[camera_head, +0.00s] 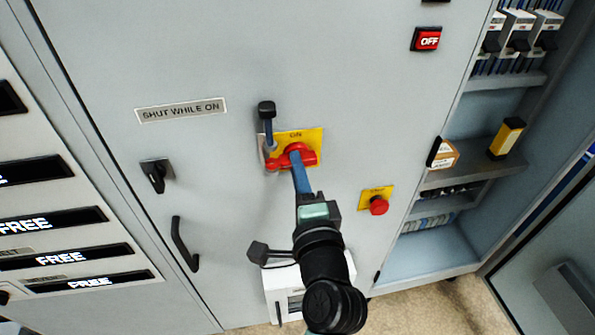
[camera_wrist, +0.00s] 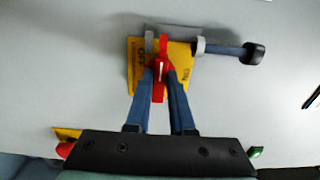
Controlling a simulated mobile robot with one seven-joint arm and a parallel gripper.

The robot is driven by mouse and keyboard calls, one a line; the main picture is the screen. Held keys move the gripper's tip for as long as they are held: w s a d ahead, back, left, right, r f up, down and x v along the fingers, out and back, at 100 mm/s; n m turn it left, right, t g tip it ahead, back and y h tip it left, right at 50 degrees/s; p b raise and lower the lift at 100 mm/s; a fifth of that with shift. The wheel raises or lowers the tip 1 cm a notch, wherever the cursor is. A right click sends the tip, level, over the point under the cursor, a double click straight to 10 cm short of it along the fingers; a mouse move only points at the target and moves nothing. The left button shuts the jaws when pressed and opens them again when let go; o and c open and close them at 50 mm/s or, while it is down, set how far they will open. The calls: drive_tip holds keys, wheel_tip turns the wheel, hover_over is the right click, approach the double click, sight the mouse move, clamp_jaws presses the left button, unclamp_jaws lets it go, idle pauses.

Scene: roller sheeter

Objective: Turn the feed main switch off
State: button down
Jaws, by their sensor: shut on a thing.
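The feed main switch is a red rotary handle (camera_head: 275,164) on a yellow plate (camera_head: 312,137) on the grey cabinet door. "ON" shows at the plate's upper edge in the head view. The handle lies roughly horizontal there. In the wrist view the handle (camera_wrist: 162,46) stands upright in the picture, with "OFF" on the plate (camera_wrist: 140,70) to its left and "ON" to its right. My gripper (camera_head: 297,163) is shut on the handle, its blue fingers (camera_wrist: 160,78) on either side of it. The fingers hide part of the handle and plate.
A lever with a black knob (camera_head: 267,109) sticks out beside the plate's upper left. A red button on yellow (camera_head: 378,205) is at the lower right. A door latch (camera_head: 156,175) and black handle (camera_head: 183,243) are left. Open shelves (camera_head: 470,180) stand right.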

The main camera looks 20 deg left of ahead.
idle(0.4)
drive_tip(key=c, duration=0.8)
unclamp_jaws()
drive_tip(key=shift+b+v, duration=1.55)
drive_tip(key=shift+v, duration=4.95)
drive_tip(key=shift+w, duration=0.1)
